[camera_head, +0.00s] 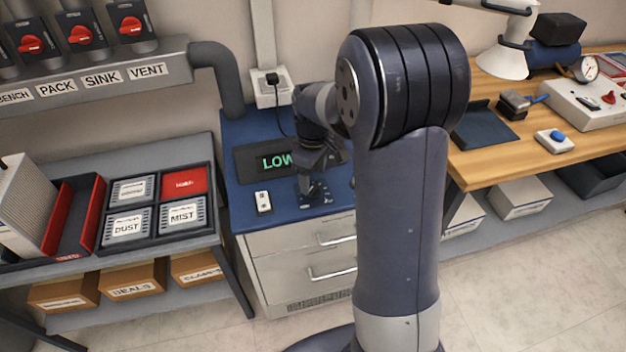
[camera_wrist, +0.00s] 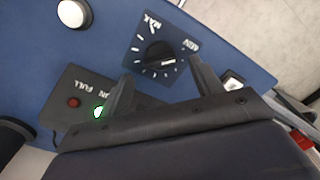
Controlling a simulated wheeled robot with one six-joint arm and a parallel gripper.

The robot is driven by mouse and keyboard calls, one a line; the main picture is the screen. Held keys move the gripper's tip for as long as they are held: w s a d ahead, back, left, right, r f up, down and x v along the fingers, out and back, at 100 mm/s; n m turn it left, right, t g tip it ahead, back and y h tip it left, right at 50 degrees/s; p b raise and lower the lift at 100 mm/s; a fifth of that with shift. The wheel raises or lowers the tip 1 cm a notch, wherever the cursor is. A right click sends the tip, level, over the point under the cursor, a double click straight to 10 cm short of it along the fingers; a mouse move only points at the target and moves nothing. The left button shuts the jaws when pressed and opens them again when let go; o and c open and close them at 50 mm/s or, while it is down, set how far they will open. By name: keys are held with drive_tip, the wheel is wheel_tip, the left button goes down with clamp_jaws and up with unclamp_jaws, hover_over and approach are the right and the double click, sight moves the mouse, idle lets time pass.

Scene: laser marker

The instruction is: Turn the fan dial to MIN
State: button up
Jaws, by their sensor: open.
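The fan dial (camera_wrist: 158,57) is a round black knob on a dark square plate with white tick marks, seen in the wrist view. MAX (camera_wrist: 151,22) and MIN (camera_wrist: 188,46) are printed on the plate. A pale mark on the knob points toward the picture's right, away from both labels. My gripper (camera_wrist: 159,78) is open, with one finger either side of the lower part of the dial; contact cannot be told. In the head view my gripper (camera_head: 306,186) hangs over the dial plate (camera_head: 318,195) and partly hides it.
A white switch (camera_head: 263,201) stands left of the dial on the blue cabinet top (camera_head: 240,131). In the wrist view, a panel with red and green lights (camera_wrist: 73,102) and a white round button (camera_wrist: 72,13) lie nearby. Labelled trays (camera_head: 128,226) stand left.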

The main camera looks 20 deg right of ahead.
sight(313, 186)
wheel_tip(313, 186, up, 8)
idle(0.5)
wheel_tip(313, 186, down, 11)
drive_tip(key=shift+f, duration=0.1)
idle(0.4)
drive_tip(key=shift+r, duration=0.25)
